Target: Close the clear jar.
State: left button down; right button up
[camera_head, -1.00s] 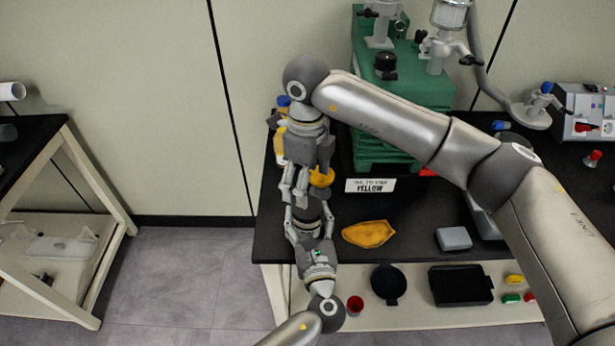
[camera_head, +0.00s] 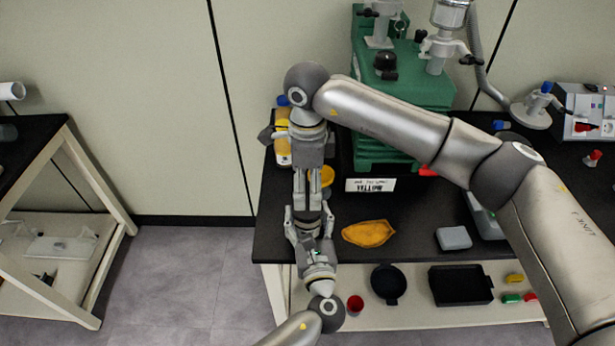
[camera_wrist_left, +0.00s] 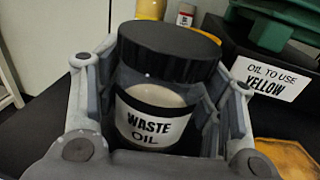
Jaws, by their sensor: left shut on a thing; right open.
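The clear jar (camera_wrist_left: 152,110) has a "WASTE OIL" label and pale contents. A black ribbed lid (camera_wrist_left: 168,50) sits on its mouth in the left wrist view; I cannot tell how tight it is. My left gripper (camera_head: 311,226) is shut around the jar, with fingers on both sides of it. My right gripper (camera_head: 313,200) is open and points down from above, close over the lid. In the head view, the grippers mostly hide the jar and lid. No right finger shows in the left wrist view.
A yellow bottle (camera_head: 283,152) and a yellow round item (camera_head: 322,177) stand behind the grippers. A black "OIL TO USE YELLOW" box (camera_wrist_left: 231,55) is close to the right.

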aim_at(307, 206)
notch_tip(307, 206, down, 7)
jog(key=shift+r, duration=0.2)
jog(key=shift+c, duration=0.2)
jog(key=c, duration=1)
jog(key=m, duration=0.5)
jog(key=shift+c, duration=0.2)
jog(key=o, duration=1.2)
notch_tip(307, 206, up, 12)
